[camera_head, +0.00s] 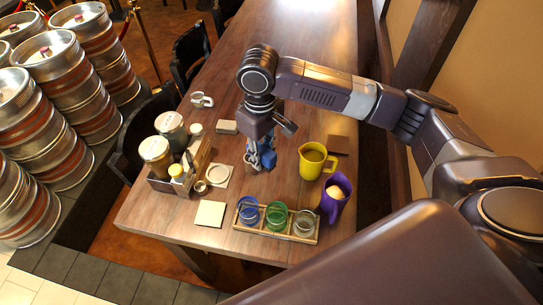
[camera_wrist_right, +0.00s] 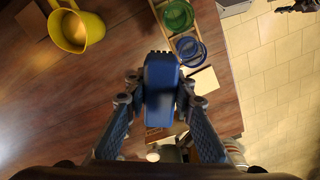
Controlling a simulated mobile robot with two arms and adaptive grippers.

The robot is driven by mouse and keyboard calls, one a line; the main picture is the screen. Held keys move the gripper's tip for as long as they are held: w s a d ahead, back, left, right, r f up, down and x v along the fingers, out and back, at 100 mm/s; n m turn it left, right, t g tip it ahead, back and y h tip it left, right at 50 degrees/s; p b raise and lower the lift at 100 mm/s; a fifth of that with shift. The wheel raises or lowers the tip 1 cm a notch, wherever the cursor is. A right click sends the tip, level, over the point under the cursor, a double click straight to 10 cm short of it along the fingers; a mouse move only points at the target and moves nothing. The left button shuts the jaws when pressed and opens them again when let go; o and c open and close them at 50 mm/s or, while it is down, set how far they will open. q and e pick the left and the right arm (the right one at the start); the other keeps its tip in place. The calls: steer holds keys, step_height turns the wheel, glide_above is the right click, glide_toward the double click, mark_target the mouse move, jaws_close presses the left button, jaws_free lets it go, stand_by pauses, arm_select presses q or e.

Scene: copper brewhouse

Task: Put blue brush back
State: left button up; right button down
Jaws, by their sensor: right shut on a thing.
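The blue brush (camera_wrist_right: 162,85) is between the fingers of my right gripper (camera_wrist_right: 160,100), which is shut on it. In the head view my right gripper (camera_head: 262,158) points down over the middle of the wooden table, left of the yellow mug. The brush is largely hidden by the fingers there, and I cannot tell whether it touches the tabletop. A wooden rack (camera_head: 237,225) near the table's front edge holds a blue glass (camera_head: 249,214), a green glass (camera_head: 277,218) and a clear glass (camera_head: 304,222). My left gripper is not in view.
A yellow mug (camera_head: 313,161) and a purple jug (camera_head: 332,203) stand to the right. A wooden caddy (camera_head: 159,185) with jars stands left. Pale squares (camera_head: 210,214) lie around. Steel kegs (camera_head: 25,160) stand beyond the left edge. The far tabletop is clear.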

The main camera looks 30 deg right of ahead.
steer(key=w+d+f+n+p, duration=0.1)
steer(key=w+d+f+n, duration=0.2)
steer(key=f, duration=0.4)
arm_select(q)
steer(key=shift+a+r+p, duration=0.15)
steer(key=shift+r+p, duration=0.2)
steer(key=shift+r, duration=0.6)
arm_select(e)
steer(key=n, duration=0.3)
glide_above(280, 186)
step_height(280, 186, down, 7)
steer(key=shift+r, duration=0.2)
steer(key=shift+w, duration=0.1)
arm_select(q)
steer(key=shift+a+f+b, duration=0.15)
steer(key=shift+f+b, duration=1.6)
arm_select(e)
steer(key=shift+f, duration=4.05)
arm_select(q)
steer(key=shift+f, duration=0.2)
arm_select(e)
steer(key=shift+f, duration=0.4)
steer(key=c, duration=2)
jaws_free()
steer(key=shift+o, duration=0.3)
